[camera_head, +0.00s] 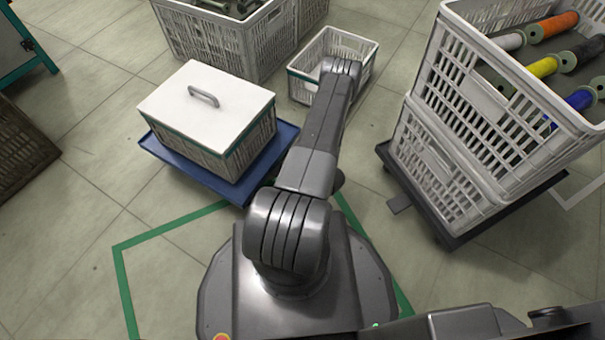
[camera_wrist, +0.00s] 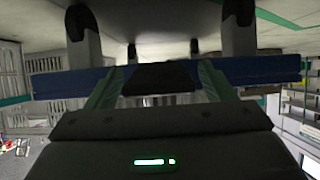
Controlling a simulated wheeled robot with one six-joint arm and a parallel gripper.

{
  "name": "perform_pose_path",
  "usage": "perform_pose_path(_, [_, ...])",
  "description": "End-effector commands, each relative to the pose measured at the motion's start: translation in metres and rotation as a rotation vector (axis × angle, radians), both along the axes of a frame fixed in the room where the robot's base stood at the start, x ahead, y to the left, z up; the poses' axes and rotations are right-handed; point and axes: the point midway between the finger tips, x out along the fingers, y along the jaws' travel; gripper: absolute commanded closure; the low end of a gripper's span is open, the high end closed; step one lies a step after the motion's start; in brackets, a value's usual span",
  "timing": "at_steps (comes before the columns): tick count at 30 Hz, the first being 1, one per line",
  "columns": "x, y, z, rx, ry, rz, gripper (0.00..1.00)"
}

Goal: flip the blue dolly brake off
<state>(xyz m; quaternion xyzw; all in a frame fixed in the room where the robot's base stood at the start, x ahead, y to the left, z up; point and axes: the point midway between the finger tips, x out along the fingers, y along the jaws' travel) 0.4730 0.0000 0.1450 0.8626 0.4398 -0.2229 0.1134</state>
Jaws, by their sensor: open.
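The blue dolly (camera_head: 175,172) stands on the floor left of my arm in the head view, with a white-lidded crate (camera_head: 205,105) on it. In the wrist view, which looks upside down, its blue edge (camera_wrist: 262,70) runs across the picture and its casters (camera_wrist: 238,12) point up. A dark flat tab (camera_wrist: 165,77), seemingly the brake pedal, sits at the middle of this edge. My gripper (camera_wrist: 163,70) is open, with one green-sided finger on each side of the tab. I cannot tell whether they touch it. In the head view my arm hides the pedal and gripper.
A black dolly (camera_head: 455,240) with stacked grey crates of coloured bobbins stands to the right; its own pedal (camera_head: 398,203) sticks out left. A small open crate (camera_head: 335,65) and larger crates (camera_head: 225,45) are at the back. Green tape (camera_head: 180,230) marks the floor around my base.

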Motion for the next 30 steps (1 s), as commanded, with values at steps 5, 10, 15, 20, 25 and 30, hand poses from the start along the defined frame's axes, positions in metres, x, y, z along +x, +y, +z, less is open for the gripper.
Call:
perform_pose_path(5, [-0.014, -0.022, 0.017, 0.0, 0.0, -0.007, 0.24])
perform_pose_path(10, [-0.028, -0.041, 0.03, 0.0, 0.0, -0.006, 0.24])
perform_pose_path(15, [-0.041, -0.059, 0.042, 0.001, 0.0, -0.006, 0.24])
perform_pose_path(20, [-0.052, -0.073, 0.051, 0.0, -0.001, -0.004, 0.24])
perform_pose_path(25, [-0.059, -0.082, 0.057, 0.0, 0.0, -0.002, 0.24])
perform_pose_path(30, [-0.062, -0.085, 0.059, 0.0, 0.0, 0.0, 0.24])
